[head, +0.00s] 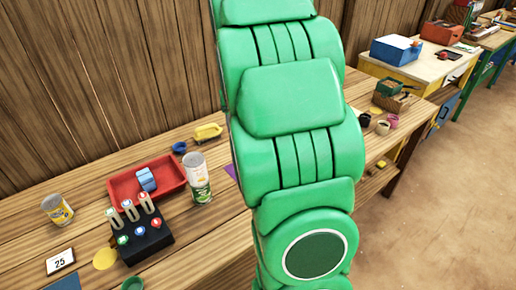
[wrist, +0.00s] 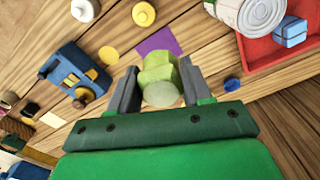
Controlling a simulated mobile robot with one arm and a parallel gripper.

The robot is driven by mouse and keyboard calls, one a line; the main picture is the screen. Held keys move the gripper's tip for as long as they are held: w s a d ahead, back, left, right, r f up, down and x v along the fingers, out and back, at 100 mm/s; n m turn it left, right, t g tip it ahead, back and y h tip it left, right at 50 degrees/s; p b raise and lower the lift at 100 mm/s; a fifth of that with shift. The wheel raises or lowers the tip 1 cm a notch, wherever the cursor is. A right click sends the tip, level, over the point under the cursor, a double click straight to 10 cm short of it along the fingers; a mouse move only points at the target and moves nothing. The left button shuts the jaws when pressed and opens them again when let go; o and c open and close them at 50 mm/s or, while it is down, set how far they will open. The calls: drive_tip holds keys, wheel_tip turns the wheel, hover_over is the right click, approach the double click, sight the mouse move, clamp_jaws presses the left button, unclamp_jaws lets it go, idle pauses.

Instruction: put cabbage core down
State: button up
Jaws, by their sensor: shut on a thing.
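The cabbage core (wrist: 160,85) is a pale green, roughly cylindrical piece with a lighter round end towards the camera. In the wrist view my gripper (wrist: 156,83) is shut on it, with a grey finger on each side. The wooden table top lies beyond the core; I cannot tell how far above it the core is. A flat purple patch (wrist: 158,42) shows on the table just past the core. In the head view my green arm hides the gripper and the core, and only a sliver of the purple patch (head: 231,172) shows.
A red tray (head: 120,192) holding a blue thing (head: 146,179) stands left of my arm, with a can (head: 199,182) beside it. A black block with pegs (head: 143,240) stands in front. A blue toy-like object (wrist: 72,72) is left of the core.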

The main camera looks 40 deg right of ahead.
wheel_tip(320, 180, down, 10)
drive_tip(key=w+d+f, duration=0.1)
drive_tip(key=w+f, duration=0.2)
drive_tip(key=w, duration=0.1)
drive_tip(key=w+d+f, duration=0.2)
drive_tip(key=w+f, duration=0.1)
drive_tip(key=w+d+f, duration=0.1)
drive_tip(key=w+f, duration=0.1)
drive_tip(key=w, duration=0.2)
drive_tip(key=shift+w+d+f, duration=0.25)
drive_tip(key=shift+w+f, duration=0.05)
drive_tip(key=shift+f, duration=0.1)
drive_tip(key=shift+w+d+f, duration=0.15)
drive_tip(key=shift+w+f, duration=0.25)
drive_tip(key=shift+f, duration=0.15)
drive_tip(key=shift+w+d+f, duration=0.15)
drive_tip(key=shift+w+f, duration=0.2)
drive_tip(key=shift+f, duration=1.5)
drive_tip(key=shift+f, duration=0.1)
drive_tip(key=o, duration=1)
drive_tip(key=shift+o, duration=0.2)
